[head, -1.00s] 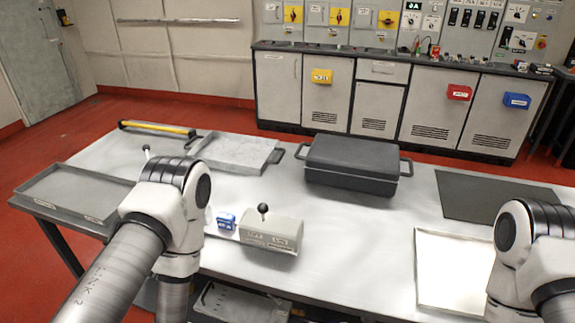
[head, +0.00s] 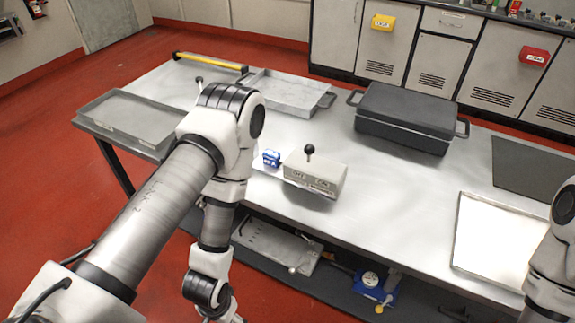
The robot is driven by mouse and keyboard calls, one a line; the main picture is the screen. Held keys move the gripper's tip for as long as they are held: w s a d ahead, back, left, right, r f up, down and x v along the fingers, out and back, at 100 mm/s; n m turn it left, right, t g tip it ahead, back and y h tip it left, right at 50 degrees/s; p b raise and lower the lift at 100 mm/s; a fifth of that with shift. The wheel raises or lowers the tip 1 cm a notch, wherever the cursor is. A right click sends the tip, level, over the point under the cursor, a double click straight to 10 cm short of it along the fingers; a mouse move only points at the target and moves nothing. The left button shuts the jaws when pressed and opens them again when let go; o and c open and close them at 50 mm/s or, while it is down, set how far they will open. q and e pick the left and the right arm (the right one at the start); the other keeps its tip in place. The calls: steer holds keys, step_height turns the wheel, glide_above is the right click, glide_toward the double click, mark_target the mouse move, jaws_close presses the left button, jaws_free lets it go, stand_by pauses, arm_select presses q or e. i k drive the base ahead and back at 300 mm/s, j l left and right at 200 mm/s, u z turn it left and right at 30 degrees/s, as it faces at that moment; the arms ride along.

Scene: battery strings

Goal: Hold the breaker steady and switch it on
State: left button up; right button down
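The breaker (head: 315,174) is a pale grey box with a black ball-topped lever (head: 309,151) on its top and two labels on its front. It sits near the front edge of the table. The lever stands roughly upright; I cannot tell which label it favours. A small blue padlock-like item (head: 271,158) lies just left of the breaker. My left arm hangs down in front of the table, left of the breaker, with its gripper cut off or hidden at the bottom edge. My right arm shows only at the right edge, its gripper out of the picture.
A dark lidded case (head: 405,118) stands behind the breaker to the right. A grey tray (head: 128,121) is at left, a shallow metal tray (head: 285,94) at the back. A white framed panel (head: 490,240) lies at right. The tabletop right of the breaker is clear.

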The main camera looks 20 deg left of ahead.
mark_target(309, 149)
steer(key=i+j, duration=0.15)
steer(key=j, duration=0.2)
steer(key=i+j, duration=0.1)
steer(key=j, duration=0.3)
steer(key=i+j+z, duration=0.1)
steer(key=j, duration=0.25)
steer(key=i+j, duration=0.15)
steer(key=j, duration=0.25)
steer(key=i+j, duration=0.15)
steer(key=j, duration=0.25)
